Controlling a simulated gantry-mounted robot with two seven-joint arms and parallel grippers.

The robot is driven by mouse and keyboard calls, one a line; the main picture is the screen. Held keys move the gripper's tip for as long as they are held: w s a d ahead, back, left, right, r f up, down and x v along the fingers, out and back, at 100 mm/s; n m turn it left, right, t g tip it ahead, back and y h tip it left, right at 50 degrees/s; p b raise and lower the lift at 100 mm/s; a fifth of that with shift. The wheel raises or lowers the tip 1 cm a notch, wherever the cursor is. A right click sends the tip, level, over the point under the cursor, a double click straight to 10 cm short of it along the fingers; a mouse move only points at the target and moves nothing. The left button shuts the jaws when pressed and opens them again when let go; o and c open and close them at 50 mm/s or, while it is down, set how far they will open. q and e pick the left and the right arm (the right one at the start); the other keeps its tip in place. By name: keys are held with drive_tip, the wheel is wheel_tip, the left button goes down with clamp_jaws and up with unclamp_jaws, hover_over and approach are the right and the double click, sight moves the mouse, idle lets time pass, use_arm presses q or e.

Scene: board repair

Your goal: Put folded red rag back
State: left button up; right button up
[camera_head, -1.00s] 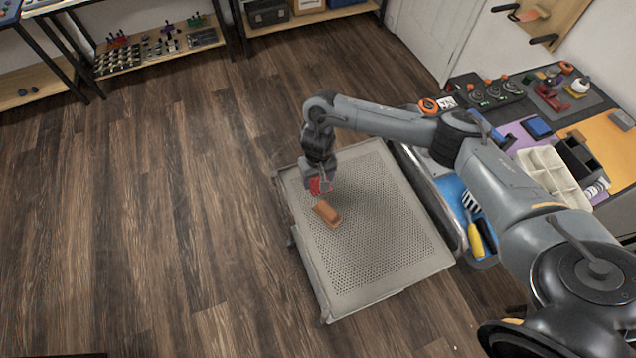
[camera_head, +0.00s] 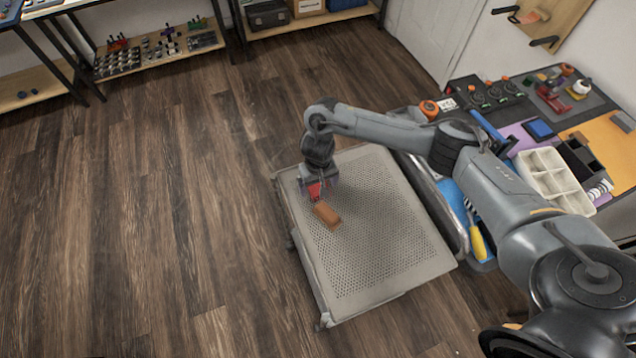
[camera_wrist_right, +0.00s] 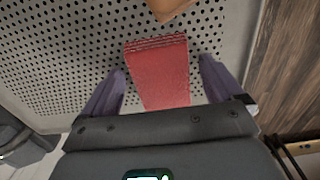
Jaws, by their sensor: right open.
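The folded red rag (camera_head: 314,191) lies on the perforated grey tray top (camera_head: 385,235) near its far left corner. In the right wrist view the rag (camera_wrist_right: 160,72) sits between the two purple fingers, with a gap on each side. My right gripper (camera_head: 318,186) is open around the rag and points down at it; its fingers show in the right wrist view (camera_wrist_right: 163,85). The fingers partly hide the rag in the head view. My left gripper is not in view.
A brown block (camera_head: 327,215) lies just in front of the rag on the same tray top. To the right stands a workbench with a white compartment tray (camera_head: 545,180), a blue tray and tools. The tray top's middle and right are clear.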

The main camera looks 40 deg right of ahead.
sight(318, 185)
drive_tip(key=shift+r, duration=0.1)
drive_tip(key=shift+r, duration=0.4)
wheel_tip(318, 185, up, 11)
drive_tip(key=p, duration=0.7)
drive_tip(key=s+a+f+n+t+y, duration=0.1)
drive_tip(key=a+f+n+y, duration=0.15)
drive_tip(key=a, duration=0.65)
drive_tip(key=s+a+f+n+t+y, duration=0.1)
drive_tip(key=a+f+n, duration=0.15)
drive_tip(key=a, duration=0.55)
drive_tip(key=s+a+r+n+t+y, duration=0.1)
drive_tip(key=s+a+r+n+t, duration=0.1)
drive_tip(key=a, duration=0.4)
drive_tip(key=s+a+r+n+t+y, duration=0.1)
drive_tip(key=s+a+r+n+t, duration=0.15)
drive_tip(key=a, duration=0.35)
drive_tip(key=s+d+r+m+g+h, duration=0.1)
drive_tip(key=s+d+m+g+h, duration=0.2)
drive_tip(key=s+d, duration=1.2)
drive_tip(key=d+h, duration=0.2)
drive_tip(key=d, duration=0.2)
drive_tip(key=shift+s+d+r, duration=0.3)
drive_tip(key=shift+s+r, duration=0.1)
